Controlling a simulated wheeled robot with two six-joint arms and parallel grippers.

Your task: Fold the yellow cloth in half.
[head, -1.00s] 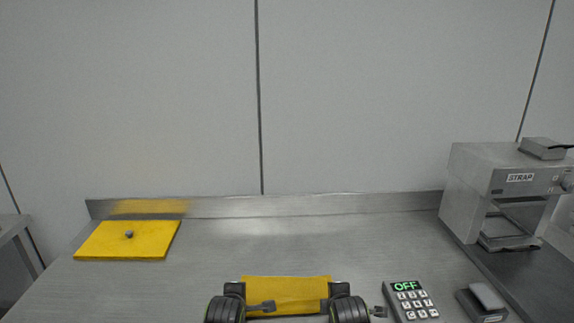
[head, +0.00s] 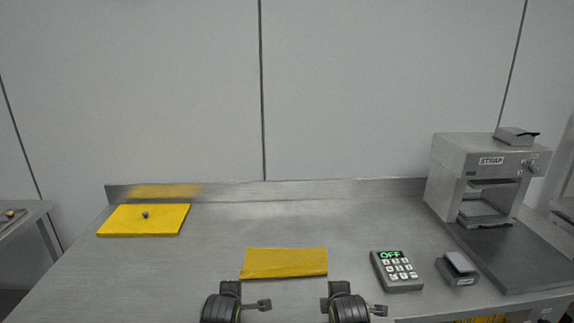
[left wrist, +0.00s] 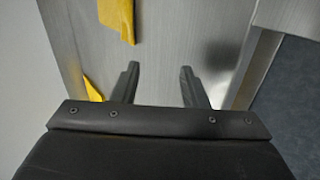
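The yellow cloth (head: 284,263) lies flat on the steel table as a wide, narrow rectangle, near the front middle. I cannot tell its layers clearly. My left gripper (head: 264,304) is just in front of the cloth's left part, apart from it. The left wrist view shows its two fingers (left wrist: 160,88) apart with nothing between them. Two yellow patches also show in that view; I cannot tell which is the cloth. My right gripper (head: 378,310) is in front and right of the cloth, apart from it; its opening is too small to tell.
A keypad device (head: 397,271) reading OFF and a small grey block (head: 457,268) stand right of the cloth. A strapping machine (head: 482,180) stands at the back right. A yellow board (head: 170,221) with a small round object (head: 145,215) lies at the left. The table's middle (head: 310,220) is clear.

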